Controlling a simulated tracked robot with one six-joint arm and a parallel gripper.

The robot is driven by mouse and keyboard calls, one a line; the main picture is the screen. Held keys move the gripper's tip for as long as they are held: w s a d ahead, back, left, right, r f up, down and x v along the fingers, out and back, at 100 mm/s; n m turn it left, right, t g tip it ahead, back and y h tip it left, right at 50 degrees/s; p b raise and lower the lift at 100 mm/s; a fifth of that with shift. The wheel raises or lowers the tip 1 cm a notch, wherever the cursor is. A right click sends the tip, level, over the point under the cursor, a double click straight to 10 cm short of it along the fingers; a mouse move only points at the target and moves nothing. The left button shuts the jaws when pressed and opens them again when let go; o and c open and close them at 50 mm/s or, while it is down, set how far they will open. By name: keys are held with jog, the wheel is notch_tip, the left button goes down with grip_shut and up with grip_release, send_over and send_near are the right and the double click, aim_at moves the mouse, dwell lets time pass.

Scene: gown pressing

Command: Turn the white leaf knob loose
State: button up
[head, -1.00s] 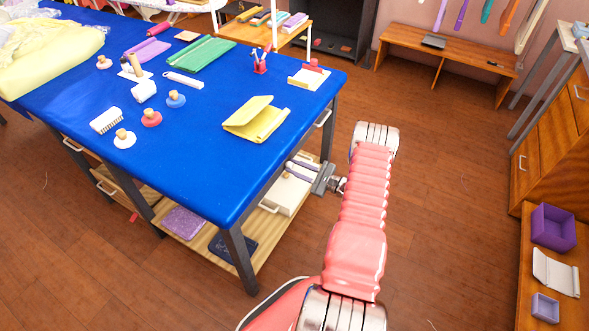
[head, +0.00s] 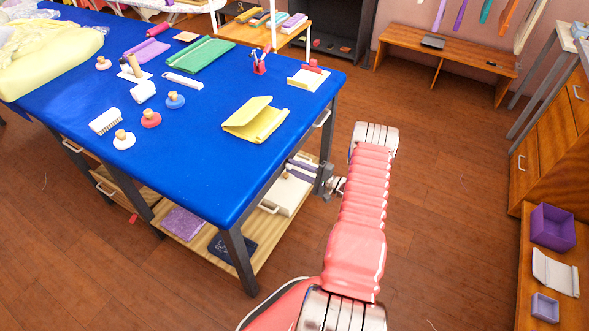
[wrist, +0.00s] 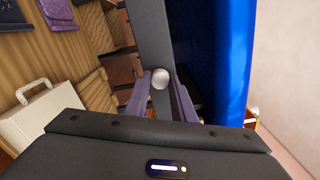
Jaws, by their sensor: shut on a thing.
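The white leaf knob (wrist: 160,78) is a small round knob in the wrist view, in front of the table's dark frame (wrist: 152,35). My gripper (wrist: 161,90) has its two purple-grey fingers on either side of the knob, shut on it. In the head view my gripper (head: 325,180) is at the right end of the blue-topped table (head: 205,150), below the top. The knob is hidden there.
A white case (head: 287,193) with a handle stands on the table's lower shelf, close to my gripper; it also shows in the wrist view (wrist: 38,118). A purple folded cloth (head: 184,222) lies further along that shelf. Floor (head: 455,200) to the right is open.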

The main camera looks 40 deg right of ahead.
jog(key=shift+s+a+f, duration=0.1)
jog(key=shift+a+f, duration=0.05)
jog(key=shift+a, duration=0.1)
grip_shut()
jog(key=o, duration=0.7)
grip_release()
jog(key=o, duration=0.4)
jog(key=shift+d, duration=0.15)
jog(key=shift+c, duration=0.2)
jog(key=v, duration=1.3)
jog(key=shift+s, duration=0.35)
